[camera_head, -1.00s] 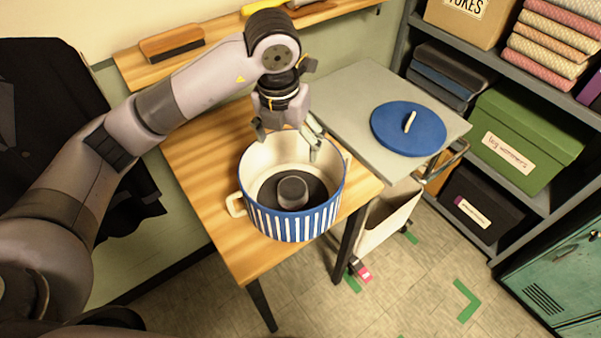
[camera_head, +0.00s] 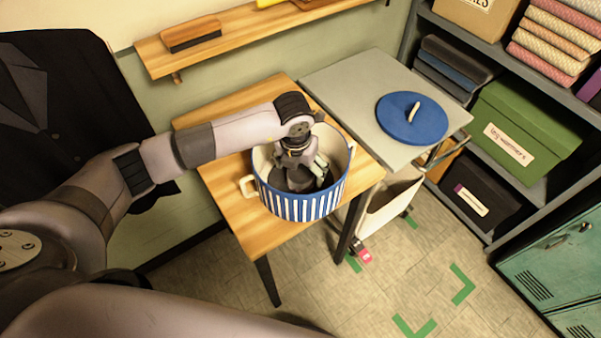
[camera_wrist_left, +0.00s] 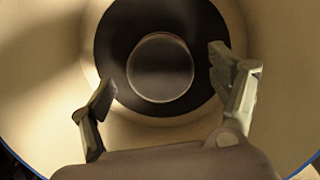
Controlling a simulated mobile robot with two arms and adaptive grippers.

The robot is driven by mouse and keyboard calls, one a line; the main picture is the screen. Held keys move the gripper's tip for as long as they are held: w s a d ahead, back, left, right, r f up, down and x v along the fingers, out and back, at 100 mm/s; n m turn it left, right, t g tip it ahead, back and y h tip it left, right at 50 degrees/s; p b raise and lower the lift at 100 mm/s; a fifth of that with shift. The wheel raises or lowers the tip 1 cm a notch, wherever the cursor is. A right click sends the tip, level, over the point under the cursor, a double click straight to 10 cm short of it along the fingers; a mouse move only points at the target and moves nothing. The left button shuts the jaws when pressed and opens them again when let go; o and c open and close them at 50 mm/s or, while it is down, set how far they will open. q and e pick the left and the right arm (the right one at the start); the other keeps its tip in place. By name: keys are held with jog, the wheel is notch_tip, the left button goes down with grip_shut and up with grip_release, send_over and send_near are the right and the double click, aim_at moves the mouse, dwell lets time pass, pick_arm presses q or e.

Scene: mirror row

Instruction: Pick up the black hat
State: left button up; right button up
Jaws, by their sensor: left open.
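The black hat (camera_wrist_left: 160,68) lies at the bottom of the blue-and-white striped pot (camera_head: 300,206), with its round crown up and its brim around it. In the head view the hat (camera_head: 282,183) is mostly hidden by my left gripper (camera_head: 304,183). That gripper reaches down inside the pot from above. In the left wrist view its two fingers (camera_wrist_left: 162,92) are spread open, one on each side of the crown's near part. No contact with the hat can be made out. My right gripper is not in view.
The pot stands on a small wooden table (camera_head: 232,197). A grey cart (camera_head: 345,85) beside it bears the blue lid (camera_head: 412,118). A wooden wall shelf (camera_head: 228,42) is behind. A grey shelving unit (camera_head: 546,188) with boxes stands at the right.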

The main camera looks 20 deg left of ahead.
pick_arm(q)
notch_tip(320, 180, down, 2)
jog(key=shift+w, duration=0.15)
jog(key=c, duration=1.3)
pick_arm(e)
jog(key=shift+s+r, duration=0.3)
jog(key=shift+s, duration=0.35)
pick_arm(q)
jog(key=shift+r, duration=0.15)
